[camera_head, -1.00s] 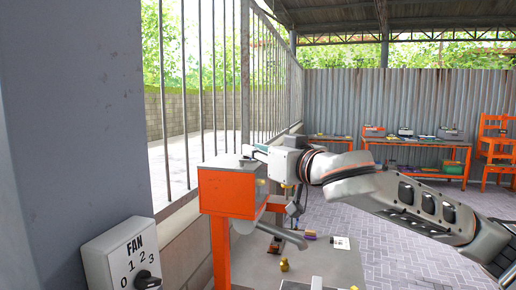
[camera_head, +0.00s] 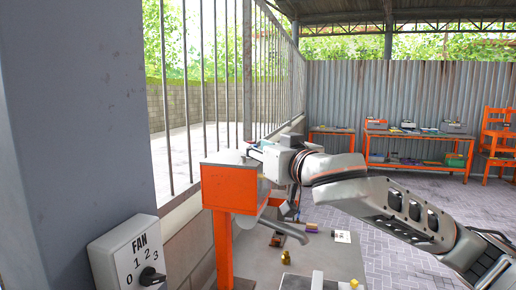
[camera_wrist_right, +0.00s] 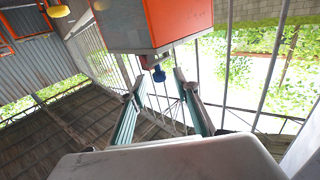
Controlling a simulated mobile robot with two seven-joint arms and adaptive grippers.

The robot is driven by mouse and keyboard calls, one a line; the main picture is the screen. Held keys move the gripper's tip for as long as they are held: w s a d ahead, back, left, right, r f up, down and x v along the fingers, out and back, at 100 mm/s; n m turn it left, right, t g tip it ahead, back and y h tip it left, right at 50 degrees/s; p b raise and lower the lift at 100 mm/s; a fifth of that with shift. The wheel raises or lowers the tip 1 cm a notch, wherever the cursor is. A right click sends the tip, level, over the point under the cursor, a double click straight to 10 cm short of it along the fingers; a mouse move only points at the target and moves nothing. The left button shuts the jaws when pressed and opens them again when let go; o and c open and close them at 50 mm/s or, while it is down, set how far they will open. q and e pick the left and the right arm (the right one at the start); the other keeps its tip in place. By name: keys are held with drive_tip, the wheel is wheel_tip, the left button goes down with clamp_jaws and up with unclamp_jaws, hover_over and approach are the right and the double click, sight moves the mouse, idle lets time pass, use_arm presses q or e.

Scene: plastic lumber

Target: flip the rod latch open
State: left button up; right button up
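An orange box on a post (camera_head: 229,188) with a grey top stands left of centre in the head view. In the right wrist view the box (camera_wrist_right: 178,22) is at the top, with a small blue knob on a short stem (camera_wrist_right: 158,75) at its grey face. I cannot tell for sure whether this is the rod latch. My right gripper (camera_wrist_right: 158,78) is open, its two fingers apart on either side of the knob with nothing gripped. In the head view the right gripper (camera_head: 254,149) is at the top of the box, its fingertips partly hidden. My left gripper is not in view.
A grey pillar (camera_head: 75,110) with a fan switch (camera_head: 130,258) fills the left. A barred window (camera_head: 225,80) is behind the box. A grey bench with small items (camera_head: 325,262) lies below my right arm. Orange tables (camera_head: 420,137) stand far back, with open paved floor before them.

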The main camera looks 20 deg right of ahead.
drive_tip(key=shift+s, duration=0.1)
drive_tip(key=s+d, duration=0.1)
drive_tip(key=s, duration=0.6)
drive_tip(key=shift+s+d, duration=0.15)
drive_tip(key=shift+d, duration=0.05)
idle(0.4)
